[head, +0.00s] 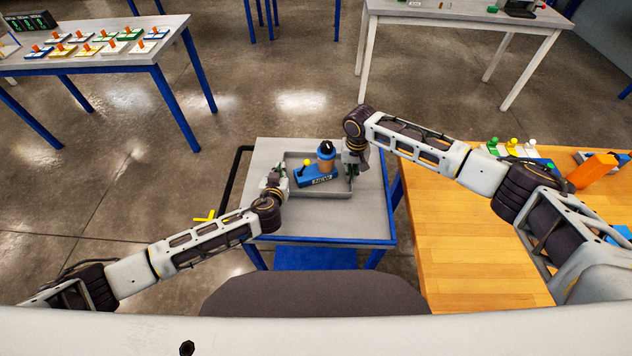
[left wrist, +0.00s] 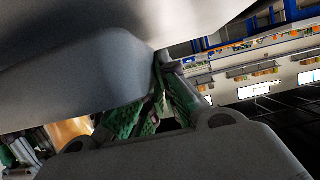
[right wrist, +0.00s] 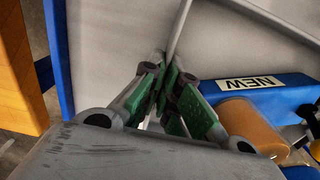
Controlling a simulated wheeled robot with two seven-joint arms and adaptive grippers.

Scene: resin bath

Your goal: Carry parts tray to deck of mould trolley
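The grey parts tray (head: 335,191) is over the grey deck of the mould trolley (head: 340,222); I cannot tell whether it touches the deck. In it are a blue part marked NEW (head: 317,178) with a yellow knob and a copper cylinder (head: 326,163) with a dark top. My right gripper (head: 353,172) is at the tray's right wall. In the right wrist view its fingers (right wrist: 165,75) close on the thin wall. My left gripper (head: 283,181) is at the tray's left wall. In the left wrist view its fingertips (left wrist: 162,62) are close together; their grip is hidden.
A blue-legged table (head: 90,62) with several small parts is at the back left. A white-legged table (head: 470,14) is at the back. Open floor lies between them.

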